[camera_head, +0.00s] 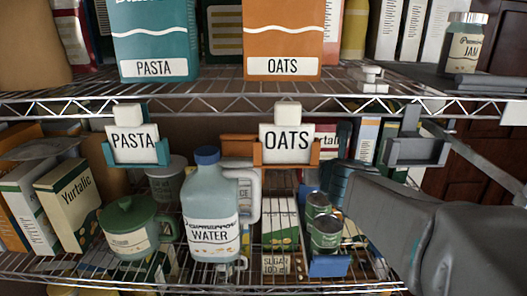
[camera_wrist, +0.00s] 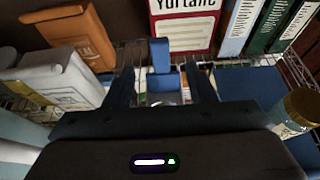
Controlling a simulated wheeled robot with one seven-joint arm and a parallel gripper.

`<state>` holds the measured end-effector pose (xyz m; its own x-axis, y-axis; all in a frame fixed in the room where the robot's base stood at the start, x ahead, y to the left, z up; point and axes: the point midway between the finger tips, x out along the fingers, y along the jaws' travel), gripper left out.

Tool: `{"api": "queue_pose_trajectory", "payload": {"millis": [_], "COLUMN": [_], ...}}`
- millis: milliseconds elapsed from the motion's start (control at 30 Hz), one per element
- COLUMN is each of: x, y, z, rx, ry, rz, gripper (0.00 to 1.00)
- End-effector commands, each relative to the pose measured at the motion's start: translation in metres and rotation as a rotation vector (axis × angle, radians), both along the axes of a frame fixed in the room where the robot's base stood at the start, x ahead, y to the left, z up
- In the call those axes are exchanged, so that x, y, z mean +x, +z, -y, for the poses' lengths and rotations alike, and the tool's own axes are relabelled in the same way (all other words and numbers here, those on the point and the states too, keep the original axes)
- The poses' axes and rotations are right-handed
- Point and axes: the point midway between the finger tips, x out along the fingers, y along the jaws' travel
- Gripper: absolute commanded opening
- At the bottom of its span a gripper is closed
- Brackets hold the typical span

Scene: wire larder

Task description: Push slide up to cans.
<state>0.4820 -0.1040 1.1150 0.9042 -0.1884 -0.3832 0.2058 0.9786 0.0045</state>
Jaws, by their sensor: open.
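Two green-labelled cans, a rear one (camera_head: 318,205) and a front one (camera_head: 326,235), stand in line on the lower shelf behind a blue front lip (camera_head: 328,266). My gripper (camera_head: 337,182) reaches in from the right, just behind and above the cans. In the wrist view my gripper (camera_wrist: 163,85) is open, with one dark finger on each side. A blue upright piece (camera_wrist: 160,56), which looks like the slide, stands between and beyond the fingertips. I cannot tell whether the fingers touch it. A silvery round top, probably a can (camera_wrist: 165,98), shows partly below it. The slide is hard to separate from my gripper in the head view.
A water jug (camera_head: 211,215) and a green lidded pot (camera_head: 128,228) stand left of the cans. White-green cartons (camera_head: 281,222) are close beside them. The wire shelf above (camera_head: 210,104) carries PASTA and OATS boxes. A gold-lidded jar (camera_wrist: 302,106) is near my gripper's right.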

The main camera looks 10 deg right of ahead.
Motion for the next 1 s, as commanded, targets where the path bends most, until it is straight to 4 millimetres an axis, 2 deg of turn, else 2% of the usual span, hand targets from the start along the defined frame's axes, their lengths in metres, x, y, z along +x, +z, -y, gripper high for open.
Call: {"api": "queue_pose_trajectory", "payload": {"millis": [333,700,1000], "x": [0.050,0.104,0.120], "y": [-0.028,-0.047,-0.051], "z": [0.008,0.019,0.022], "rx": [-0.004,-0.004,-0.004], "ry": [0.006,0.007,0.008], "rz": [-0.003,-0.001,0.001], "gripper": [0.51,0.51,0.51]}}
